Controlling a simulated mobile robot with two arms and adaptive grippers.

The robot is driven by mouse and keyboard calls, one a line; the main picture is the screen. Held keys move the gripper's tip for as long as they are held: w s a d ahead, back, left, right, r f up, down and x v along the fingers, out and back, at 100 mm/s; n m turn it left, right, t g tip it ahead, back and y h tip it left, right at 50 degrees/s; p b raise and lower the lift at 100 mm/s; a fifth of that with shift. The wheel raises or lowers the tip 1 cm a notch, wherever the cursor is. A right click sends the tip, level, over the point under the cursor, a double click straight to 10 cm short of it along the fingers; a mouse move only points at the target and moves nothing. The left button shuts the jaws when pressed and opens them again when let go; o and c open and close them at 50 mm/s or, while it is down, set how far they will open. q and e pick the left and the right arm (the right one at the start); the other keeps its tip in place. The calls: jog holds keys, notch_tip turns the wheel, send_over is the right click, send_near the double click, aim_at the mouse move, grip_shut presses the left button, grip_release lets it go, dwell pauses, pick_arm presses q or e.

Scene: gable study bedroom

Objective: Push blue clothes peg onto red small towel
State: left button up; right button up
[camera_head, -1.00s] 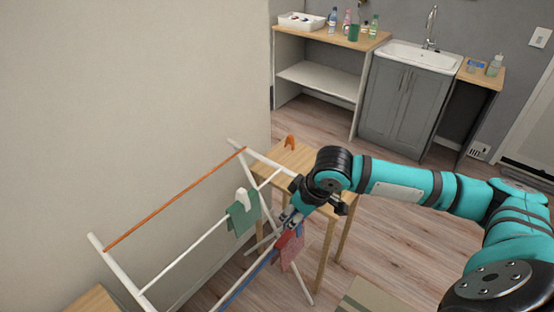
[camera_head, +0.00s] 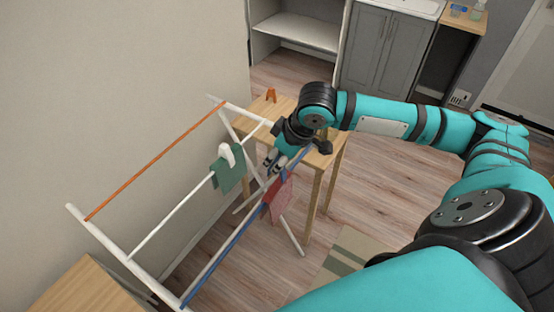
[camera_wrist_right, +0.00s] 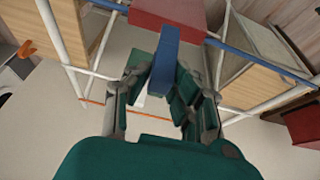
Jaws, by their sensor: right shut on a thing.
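The red small towel (camera_head: 280,192) hangs over the blue front rail of the drying rack. In the right wrist view its red top (camera_wrist_right: 168,10) shows at the upper edge, just beyond the peg. My right gripper (camera_head: 273,161) is just above the rail, close to the towel. In the right wrist view it (camera_wrist_right: 163,82) is shut on the blue clothes peg (camera_wrist_right: 165,58), which points toward the towel. The peg's tip appears close to the towel's lower edge; I cannot tell whether they touch. The peg is not clear in the head view. My left gripper is not in view.
The drying rack (camera_head: 150,237) has white, orange and blue rails. Open floor lies to the right.

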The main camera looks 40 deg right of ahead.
aim_at(277, 184)
jog(key=shift+f+b, duration=0.65)
jog(key=shift+f, duration=0.1)
jog(key=shift+f+b, duration=0.75)
jog(key=shift+b, duration=0.25)
jog(key=shift+f, duration=1.55)
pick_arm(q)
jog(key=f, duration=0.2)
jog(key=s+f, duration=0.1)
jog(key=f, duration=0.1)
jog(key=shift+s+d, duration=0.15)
pick_arm(e)
jog(key=shift+f, duration=0.1)
jog(key=shift+f, duration=0.1)
jog(key=o, duration=0.9)
